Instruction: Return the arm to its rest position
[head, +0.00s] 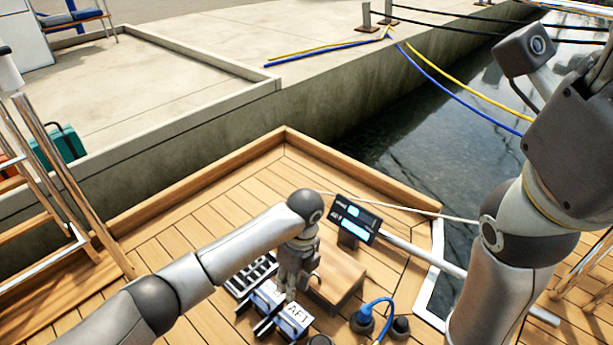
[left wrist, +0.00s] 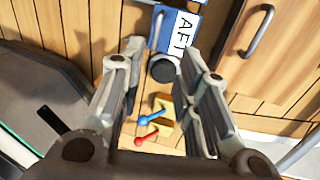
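My left gripper (head: 290,285) hangs pointing down over the wooden deck (head: 190,240), in front of a small wooden box (head: 342,272). In the left wrist view its two fingers (left wrist: 160,95) stand apart with nothing held between them. A blue-and-white panel marked AFT (head: 294,318) lies beneath the gripper; it also shows in the left wrist view (left wrist: 180,30). Beyond the fingers are a blue-knobbed lever (left wrist: 146,118) and a red-knobbed lever (left wrist: 147,138) by a yellow base. My right arm is raised at the right; its fingers are not seen.
A lit display (head: 356,218) stands behind the box. A blue cable plug (head: 366,318) is at the box's right front. The left rear deck is clear.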

